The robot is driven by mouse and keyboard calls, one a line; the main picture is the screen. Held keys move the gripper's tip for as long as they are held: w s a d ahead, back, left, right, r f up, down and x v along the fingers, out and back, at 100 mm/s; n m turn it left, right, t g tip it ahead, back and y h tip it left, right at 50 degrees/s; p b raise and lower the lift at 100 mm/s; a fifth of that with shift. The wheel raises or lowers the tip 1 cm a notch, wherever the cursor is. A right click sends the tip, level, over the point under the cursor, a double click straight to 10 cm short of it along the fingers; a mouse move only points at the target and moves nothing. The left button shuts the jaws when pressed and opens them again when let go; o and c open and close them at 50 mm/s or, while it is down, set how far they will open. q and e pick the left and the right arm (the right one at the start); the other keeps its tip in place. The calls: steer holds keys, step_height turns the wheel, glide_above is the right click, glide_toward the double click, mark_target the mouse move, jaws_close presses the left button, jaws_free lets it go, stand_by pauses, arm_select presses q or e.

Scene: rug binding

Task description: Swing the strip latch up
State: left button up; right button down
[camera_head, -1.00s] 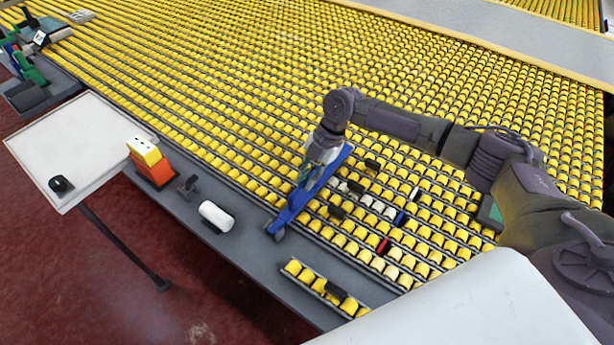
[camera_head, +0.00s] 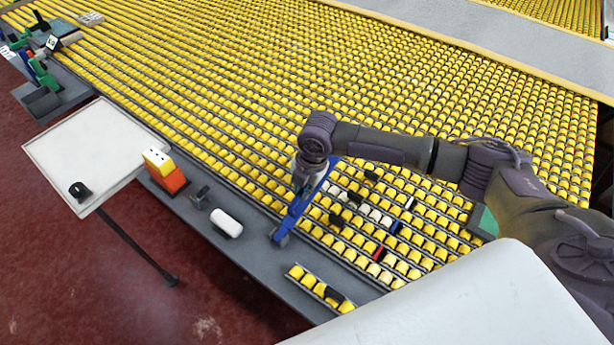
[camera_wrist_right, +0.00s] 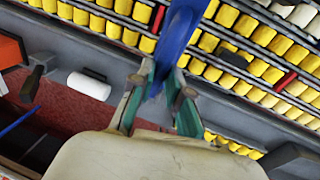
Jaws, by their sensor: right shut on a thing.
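The blue strip latch (camera_head: 294,214) is a long bar slanting over the yellow roller bed. Its lower end is at the grey rail and its upper end is partly behind my right arm. My right gripper (camera_head: 301,186) is at the bar, its fingertips mostly hidden in the head view. In the right wrist view, the green-padded fingers (camera_wrist_right: 157,100) are shut on the blue bar (camera_wrist_right: 178,35), one on each side. Whether the bar is lifted off the rollers is hard to tell. My left gripper is not in view.
On the grey rail (camera_head: 262,262) stand a white roll (camera_head: 226,223), an orange and yellow block (camera_head: 172,180) and a short yellow roller piece (camera_head: 311,283). A white table (camera_head: 90,150) is at left. Black, white, red and blue pieces lie among the rollers right of the bar.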

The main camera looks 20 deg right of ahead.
steer(key=a+r+p, duration=0.1)
steer(key=s+a+r+t+h+p, duration=0.1)
steer(key=shift+r+h+p, duration=0.15)
steer(key=shift+h+p, duration=0.15)
steer(key=shift+p, duration=0.1)
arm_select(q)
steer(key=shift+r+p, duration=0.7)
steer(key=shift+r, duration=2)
arm_select(e)
steer(key=shift+s+a+r+h, duration=0.1)
steer(key=shift+s+a+h, duration=0.2)
steer(key=shift+a+h, duration=0.25)
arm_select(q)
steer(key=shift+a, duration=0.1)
arm_select(e)
steer(key=c, duration=1.1)
jaws_free()
steer(key=shift+s, duration=0.15)
steer(key=shift+c, duration=0.2)
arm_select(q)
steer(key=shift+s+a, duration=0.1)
arm_select(e)
steer(key=v, duration=1.2)
steer(key=shift+s, duration=0.25)
